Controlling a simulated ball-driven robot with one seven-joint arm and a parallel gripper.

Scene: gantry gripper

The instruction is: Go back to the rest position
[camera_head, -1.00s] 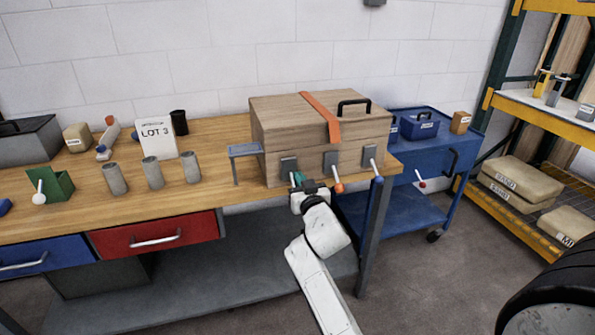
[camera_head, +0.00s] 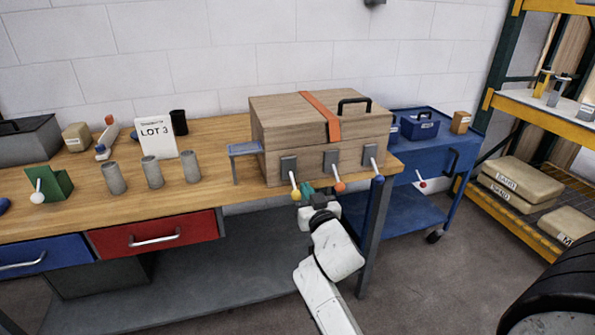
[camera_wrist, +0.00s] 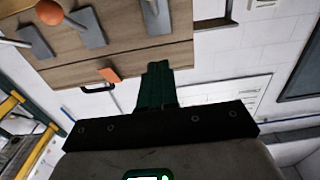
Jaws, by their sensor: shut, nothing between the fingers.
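My gripper (camera_head: 306,188) is in front of the wooden box (camera_head: 275,170), at the workbench's front edge, between its left and middle levers. Its green fingers are shut with nothing between them; in the wrist view the closed fingers (camera_wrist: 157,85) point toward the box. The left lever has a yellow knob (camera_head: 295,195), the middle lever an orange knob (camera_head: 339,187), and the right lever a blue knob (camera_head: 378,180). All three levers hang down on grey plates. The wrist view shows an orange knob (camera_wrist: 49,12) apart from the fingers.
The workbench (camera_head: 215,200) carries several grey cylinders (camera_head: 152,172), a LOT 3 sign (camera_head: 157,137) and a green block (camera_head: 58,185). A blue cart (camera_head: 410,195) stands to the right, and yellow shelving (camera_head: 540,118) beyond it. Open floor (camera_head: 430,290) lies in front.

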